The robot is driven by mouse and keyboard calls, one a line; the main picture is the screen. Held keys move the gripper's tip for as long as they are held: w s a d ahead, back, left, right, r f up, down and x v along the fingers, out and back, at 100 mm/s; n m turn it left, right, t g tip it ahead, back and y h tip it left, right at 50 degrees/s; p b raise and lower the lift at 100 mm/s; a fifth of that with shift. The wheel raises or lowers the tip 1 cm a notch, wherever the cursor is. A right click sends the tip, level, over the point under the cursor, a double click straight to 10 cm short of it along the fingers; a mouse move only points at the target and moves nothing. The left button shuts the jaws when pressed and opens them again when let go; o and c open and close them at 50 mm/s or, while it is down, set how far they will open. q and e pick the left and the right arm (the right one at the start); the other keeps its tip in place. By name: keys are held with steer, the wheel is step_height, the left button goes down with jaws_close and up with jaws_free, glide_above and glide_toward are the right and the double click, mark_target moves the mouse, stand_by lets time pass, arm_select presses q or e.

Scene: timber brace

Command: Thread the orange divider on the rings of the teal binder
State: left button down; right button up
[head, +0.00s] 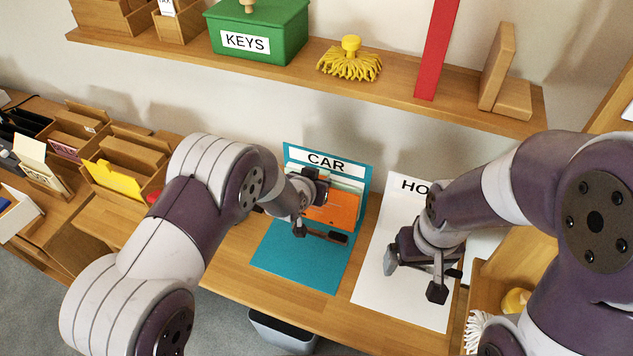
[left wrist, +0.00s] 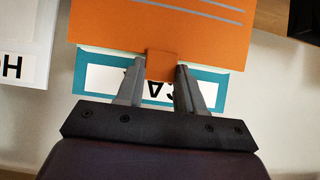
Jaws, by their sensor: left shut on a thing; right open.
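The teal binder (head: 305,260), labelled CAR, lies open on the desk with its back cover upright against the wall. Its cover also shows in the left wrist view (left wrist: 85,70). The orange divider (head: 336,211) stands in front of the upright cover. In the left wrist view my left gripper (left wrist: 162,75) is shut on the tab of the orange divider (left wrist: 165,25). In the head view my left gripper (head: 320,236) partly hides the divider. The rings are hidden, so I cannot tell how the divider sits on them. My right gripper (head: 415,278) is open and empty over the white binder.
A white binder (head: 375,265) lies open right of the teal one. A shelf (head: 390,95) above holds a green KEYS box (head: 258,30), a yellow brush (head: 350,62) and a red upright (head: 436,50). Wooden file trays (head: 130,160) stand at left. A grey bin (head: 280,335) is below.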

stand_by(0.3)
arm_select(q)
steer(key=shift+c, duration=0.7)
jaws_free()
steer(key=shift+w, duration=0.1)
step_height(320, 180, up, 8)
steer(key=p, duration=0.5)
